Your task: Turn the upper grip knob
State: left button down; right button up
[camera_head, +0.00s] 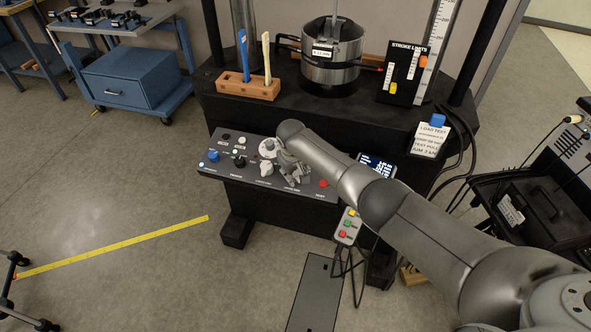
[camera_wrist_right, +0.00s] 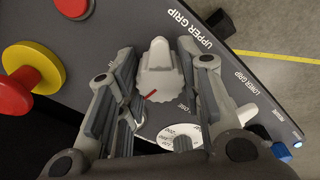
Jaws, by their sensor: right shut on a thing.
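The upper grip knob (camera_wrist_right: 158,72) is a white, scalloped knob with a raised bar and a red mark on its rim. It is beside the printed words UPPER GRIP on the dark control panel (camera_wrist_right: 225,68). My right gripper (camera_wrist_right: 161,62) has its two fingers on either side of this knob and is shut on it. In the head view, my right gripper (camera_head: 291,172) is down at the right part of the sloping panel (camera_head: 232,171) and hides the knob. My left gripper is not in view.
The white lower grip knob (camera_wrist_right: 246,113) and a white numbered dial (camera_wrist_right: 180,136) are close by. A red knob on a yellow ring (camera_wrist_right: 38,66) stands out at the left of the wrist view. A button pendant (camera_head: 347,226) hangs below the panel.

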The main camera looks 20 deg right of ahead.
jog(key=m, duration=0.3)
jog(key=shift+a+m+p, duration=0.1)
jog(key=shift+m+p, duration=0.3)
jog(key=shift+m+h, duration=0.3)
jog(key=shift+m, duration=1.7)
jog(key=o, duration=1)
jog(key=shift+o, duration=0.2)
jog(key=v, duration=1.2)
